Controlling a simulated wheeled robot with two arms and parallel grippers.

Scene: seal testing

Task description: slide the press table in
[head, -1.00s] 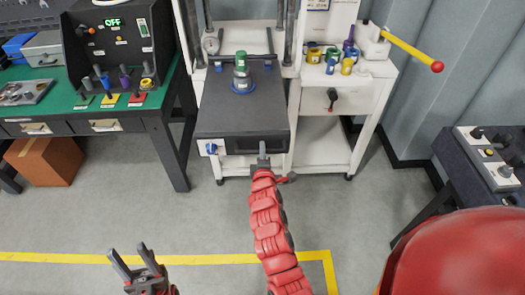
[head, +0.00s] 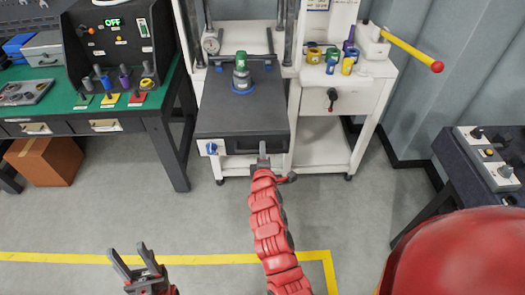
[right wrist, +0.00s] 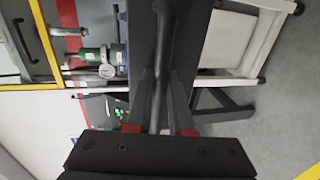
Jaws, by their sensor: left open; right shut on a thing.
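The press table (head: 217,118) is a dark grey slab pulled out toward me from the white press frame. A fitting (head: 241,75) with a green top, grey body and blue base stands upright on it. My right gripper (head: 264,163) is at the right part of the slab's front edge, shut on the table's dark handle (head: 245,150). In the right wrist view the handle bar (right wrist: 163,60) runs between the two fingers. My left gripper (head: 137,267) is open and empty above the floor at the lower left, apart from everything.
A green-topped bench (head: 85,106) with a control box stands left of the press. A white side cabinet (head: 350,95) holding coloured fittings and a yellow lever (head: 405,48) stands right. A dark console (head: 485,165) is at far right. The floor before the press is clear.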

